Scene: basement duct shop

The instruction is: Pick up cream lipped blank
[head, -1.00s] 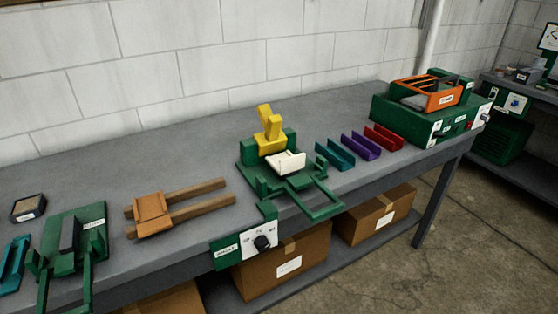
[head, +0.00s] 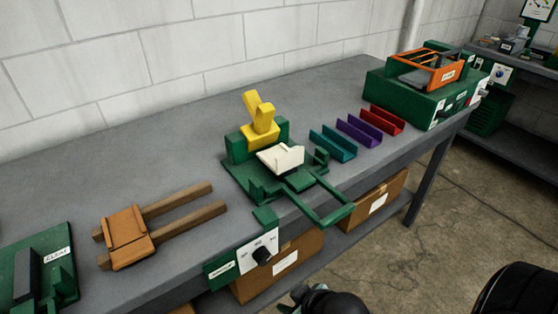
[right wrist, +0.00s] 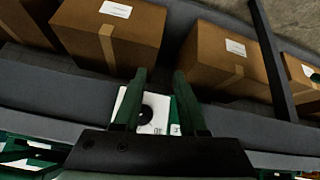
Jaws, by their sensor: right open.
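The cream lipped blank (head: 281,157) sits tilted on a green bench fixture (head: 262,190), in front of its yellow upright part (head: 260,120). My right gripper (right wrist: 160,75) is open, with nothing between its fingers in the right wrist view. There it lies in front of the white dial panel (right wrist: 158,112) on the bench's front edge. The cream blank cannot be made out in that view. In the head view, dark parts of my right arm show at the bottom edge, in front of the bench and apart from the blank. My left gripper is not in view.
Teal (head: 332,143), purple (head: 358,130) and red (head: 383,119) channels lie right of the fixture. A green machine with an orange top (head: 428,70) stands farther right. A wooden two-rail piece (head: 127,236) lies left. Cardboard boxes (head: 285,262) sit below the bench (head: 185,160). Green fixture handles reach over the front edge.

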